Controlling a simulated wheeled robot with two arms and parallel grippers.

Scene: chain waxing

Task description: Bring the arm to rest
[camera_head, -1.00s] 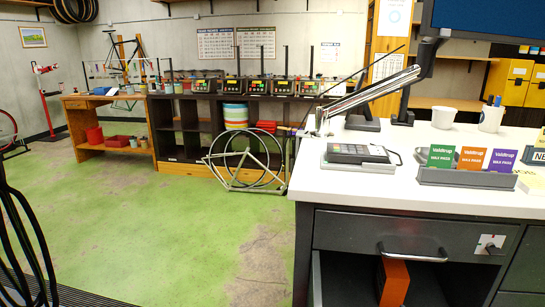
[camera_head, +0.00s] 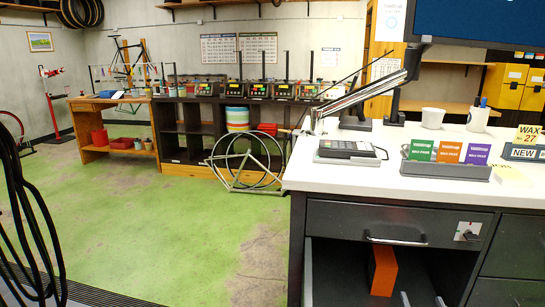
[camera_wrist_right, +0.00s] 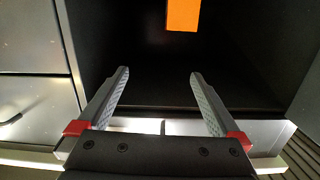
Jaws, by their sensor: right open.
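My right gripper (camera_head: 421,299) shows only as two fingertips at the bottom edge of the head view, in front of the open compartment under the counter. In the right wrist view my right gripper (camera_wrist_right: 158,74) is open, with nothing between its fingers. An orange box (camera_head: 382,271) stands inside the dark compartment; its lower part shows ahead of the fingers in the wrist view (camera_wrist_right: 183,14), apart from them. My left gripper is out of view.
The white counter (camera_head: 330,180) carries a card terminal (camera_head: 348,151), a holder with green, orange and purple wax packs (camera_head: 448,152), and mugs. A closed drawer (camera_head: 395,222) is above the compartment. Green floor (camera_head: 150,235) is free to the left. Black loops (camera_head: 25,220) hang at far left.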

